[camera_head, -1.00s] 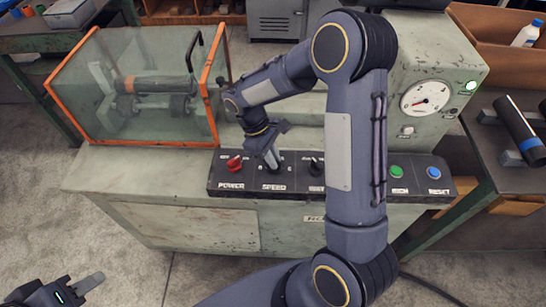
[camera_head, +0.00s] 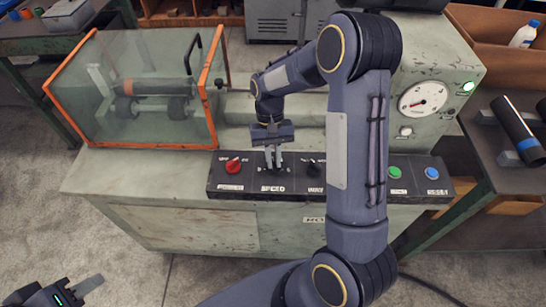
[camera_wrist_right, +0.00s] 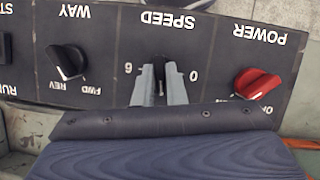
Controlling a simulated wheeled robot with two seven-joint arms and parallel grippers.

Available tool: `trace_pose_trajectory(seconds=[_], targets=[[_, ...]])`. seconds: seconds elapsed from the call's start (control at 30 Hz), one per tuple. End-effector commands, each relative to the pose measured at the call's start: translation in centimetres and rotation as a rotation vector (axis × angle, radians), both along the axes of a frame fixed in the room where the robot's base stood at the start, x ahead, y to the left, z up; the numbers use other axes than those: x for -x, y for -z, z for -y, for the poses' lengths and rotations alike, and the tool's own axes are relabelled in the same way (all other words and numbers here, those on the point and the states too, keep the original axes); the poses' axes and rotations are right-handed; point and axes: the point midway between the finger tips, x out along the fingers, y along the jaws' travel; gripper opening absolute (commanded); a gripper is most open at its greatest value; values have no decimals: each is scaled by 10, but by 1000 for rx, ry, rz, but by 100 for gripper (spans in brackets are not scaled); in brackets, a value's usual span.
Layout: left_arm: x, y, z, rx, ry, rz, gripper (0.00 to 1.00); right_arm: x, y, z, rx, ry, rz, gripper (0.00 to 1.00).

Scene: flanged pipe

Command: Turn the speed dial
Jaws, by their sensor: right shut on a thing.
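The fingers hide part of the dial and the scale in the head view. My left gripper (camera_head: 82,290) is at the lower left, far from the panel; only part of it shows, and its opening is unclear.
The red POWER knob (camera_head: 233,165) and the black WAY knob (camera_head: 313,166) flank the dial. Green (camera_head: 395,172) and blue (camera_head: 432,173) buttons sit at the right. A glass guard with orange edges (camera_head: 212,85) stands behind the panel; a gauge (camera_head: 423,98) is on the right housing.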

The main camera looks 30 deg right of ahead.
Motion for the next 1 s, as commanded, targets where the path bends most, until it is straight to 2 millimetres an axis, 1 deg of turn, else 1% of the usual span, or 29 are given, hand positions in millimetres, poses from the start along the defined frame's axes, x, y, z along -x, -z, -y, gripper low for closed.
trace_pose_trajectory(seconds=[0.1, 0.57, 1.0], targets=[[0, -1, 0, 0, 0, 0, 36, 0, -1, 2, 0, 115, 2, 0], [0, -5, 0, 0, 0, 0, 36, 1, -2, 4, 0, 552, 4, 0], [0, -13, 0, 0, 0, 0, 36, 4, -2, 5, 0, 971, 4, 0]])
